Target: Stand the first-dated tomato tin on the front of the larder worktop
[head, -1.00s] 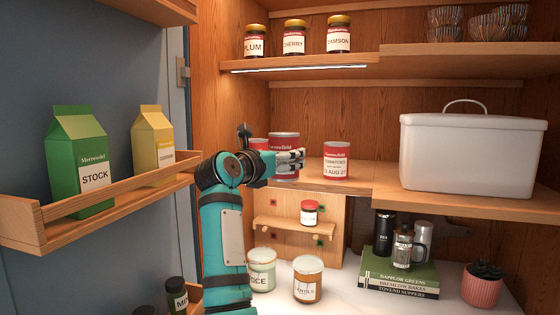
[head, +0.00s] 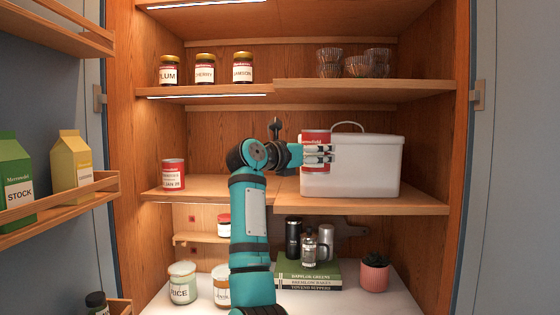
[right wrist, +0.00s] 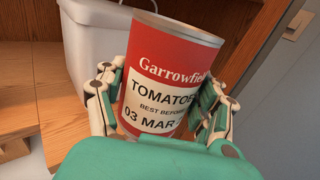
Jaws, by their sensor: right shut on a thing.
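My right gripper (head: 326,155) is shut on a red tomato tin (head: 314,137), held in front of the white bin at upper shelf height. In the right wrist view the tin (right wrist: 165,65) is tilted between the fingers, and its label reads "Tomatoes, best before 03 MAR"; the year is hidden. Another red tin (head: 173,175) stands at the left of the shelf, its date seeming to read JAN 28. The tin marked AUG 27 earlier does not show now; my arm covers part of the shelf. The white worktop (head: 340,302) lies below. My left gripper is not in view.
The white bin (head: 375,180) stands on the shelf (head: 420,203). On the worktop are a rice jar (head: 182,288), a partly hidden second jar (head: 220,290), stacked books (head: 308,283) bearing vessels, and a pink plant pot (head: 374,277). The worktop front beside my arm looks clear.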

